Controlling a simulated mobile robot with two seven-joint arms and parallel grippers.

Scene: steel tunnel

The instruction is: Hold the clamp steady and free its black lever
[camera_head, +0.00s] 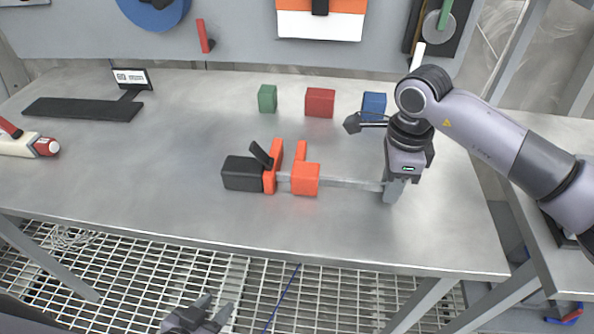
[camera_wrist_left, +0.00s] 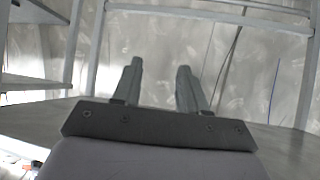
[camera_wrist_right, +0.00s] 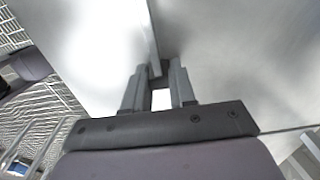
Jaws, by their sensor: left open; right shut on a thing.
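The clamp lies on the steel table in the head view, with an orange fixed jaw (camera_head: 271,167), an orange sliding jaw (camera_head: 305,178), a black handle (camera_head: 243,173) and a long grey bar (camera_head: 345,183). Its black lever (camera_head: 261,154) sticks up at a tilt between handle and orange jaw. My right gripper (camera_head: 393,190) is shut on the bar's right end, which also shows between its fingers in the right wrist view (camera_wrist_right: 156,70). My left gripper (camera_head: 205,312) is open and empty, low in front of the table edge, well away from the clamp. Its spread fingers show in the left wrist view (camera_wrist_left: 158,85).
Green (camera_head: 267,98), red (camera_head: 320,102) and blue (camera_head: 374,105) blocks stand behind the clamp. A black flat stand with a small sign (camera_head: 131,78) is at the back left. A red and white tool (camera_head: 30,144) lies at the left edge. The table left of the clamp is clear.

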